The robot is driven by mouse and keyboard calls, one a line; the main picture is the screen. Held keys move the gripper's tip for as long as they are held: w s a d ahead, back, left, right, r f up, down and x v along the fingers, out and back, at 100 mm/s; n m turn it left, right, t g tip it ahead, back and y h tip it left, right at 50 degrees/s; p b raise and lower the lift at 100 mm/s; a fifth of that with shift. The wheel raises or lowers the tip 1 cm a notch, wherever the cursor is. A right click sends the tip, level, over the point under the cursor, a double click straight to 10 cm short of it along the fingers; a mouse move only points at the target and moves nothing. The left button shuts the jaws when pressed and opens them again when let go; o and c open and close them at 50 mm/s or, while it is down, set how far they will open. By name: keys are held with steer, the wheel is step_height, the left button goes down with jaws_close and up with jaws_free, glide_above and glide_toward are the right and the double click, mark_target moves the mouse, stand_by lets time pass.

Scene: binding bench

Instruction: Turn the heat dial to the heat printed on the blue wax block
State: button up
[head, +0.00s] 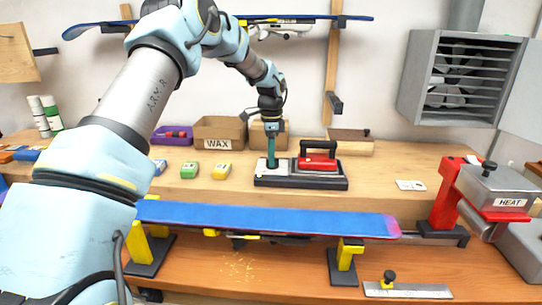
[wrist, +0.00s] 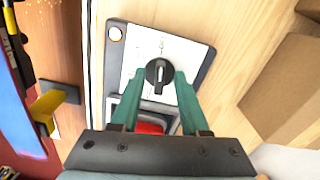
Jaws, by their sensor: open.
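The heat dial (wrist: 158,72) is a round black knob with a raised grip bar and a pale mark, on the white panel of the iron's base (wrist: 201,62). In the wrist view my gripper (wrist: 157,84) is open, its green fingers on either side of the knob. I cannot tell whether they touch it. The panel's print is too small to read. In the head view my gripper (head: 271,163) points down over the left end of the base (head: 300,184) and hides the dial.
A red iron (head: 318,162) rests on the base, close right of my gripper. Green (head: 190,169) and yellow (head: 221,171) blocks lie left, before the WAX box (head: 220,131). A blue ski or board (head: 270,219) lies in front.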

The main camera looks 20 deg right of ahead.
step_height(320, 180, up, 11)
steer(key=b, duration=0.3)
steer(key=shift+f, duration=0.15)
stand_by(0.4)
steer(key=s+a+f+n, duration=0.2)
steer(key=s+a+n, duration=0.2)
steer(key=a, duration=0.7)
steer(key=s+a+f+n, duration=0.2)
steer(key=s+a+n, duration=0.2)
steer(key=a, duration=0.7)
steer(key=s+a+f+n+t, duration=0.1)
steer(key=s+a+n, duration=0.3)
steer(key=a+n, duration=0.4)
steer(key=shift+s+a+f, duration=0.1)
steer(key=shift+a+f, duration=0.2)
steer(key=shift+a, duration=0.4)
steer(key=shift+a+f, duration=0.3)
steer(key=shift+a, duration=0.4)
steer(key=s+a+f+n, duration=0.2)
steer(key=s+a+n, duration=0.2)
steer(key=s+a, duration=0.2)
steer(key=shift+s+f+n+t, duration=0.2)
steer(key=shift+s+n+t, duration=0.1)
steer(key=shift+s, duration=0.6)
steer(key=shift+d, duration=0.1)
